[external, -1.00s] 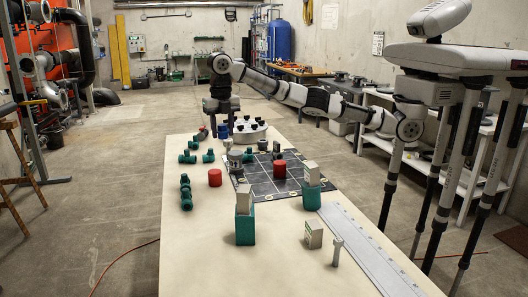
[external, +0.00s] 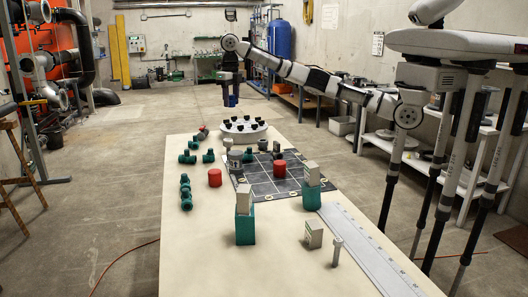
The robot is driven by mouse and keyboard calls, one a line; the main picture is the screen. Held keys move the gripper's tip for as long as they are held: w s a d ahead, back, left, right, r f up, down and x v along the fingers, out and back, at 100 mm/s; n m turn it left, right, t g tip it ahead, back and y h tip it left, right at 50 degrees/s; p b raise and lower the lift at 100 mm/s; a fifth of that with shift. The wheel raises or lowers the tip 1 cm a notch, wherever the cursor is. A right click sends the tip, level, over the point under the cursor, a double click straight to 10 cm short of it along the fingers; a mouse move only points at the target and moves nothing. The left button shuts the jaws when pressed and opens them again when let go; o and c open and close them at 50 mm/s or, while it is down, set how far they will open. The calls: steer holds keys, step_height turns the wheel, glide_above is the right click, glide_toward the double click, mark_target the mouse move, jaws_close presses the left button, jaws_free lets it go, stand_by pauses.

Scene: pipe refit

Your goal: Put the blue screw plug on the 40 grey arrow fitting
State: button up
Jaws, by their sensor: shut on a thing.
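My gripper (external: 231,93) is raised above the far end of the table. It is shut on a small blue piece, the blue screw plug (external: 232,101), which hangs below the fingers clear of everything. The fingertips are too small to make out in detail. Grey fittings stand at the far left of the dark grid mat, among them a larger grey one (external: 235,156). I cannot read a 40 or an arrow on any of them.
A white round tray (external: 243,137) with several black-topped pieces stands below my gripper. Green fittings (external: 186,190) and a red cylinder (external: 215,178) are on the left. Another red cylinder (external: 280,169) stands on the grid mat (external: 262,188). Upright blocks (external: 245,222) stand nearer.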

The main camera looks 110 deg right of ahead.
steer(key=s+d+f+n, duration=0.1)
steer(key=s+d+f, duration=0.1)
steer(key=d, duration=0.1)
glide_above(236, 152)
step_height(236, 152, down, 13)
steer(key=shift+r, duration=0.15)
steer(key=shift+a+f+p, duration=0.1)
steer(key=shift+f+p, duration=0.6)
steer(key=shift+f, duration=1.9)
steer(key=shift+f, duration=0.15)
steer(key=o, duration=0.9)
steer(key=shift+o, duration=0.2)
step_height(236, 152, up, 12)
steer(key=b, duration=0.2)
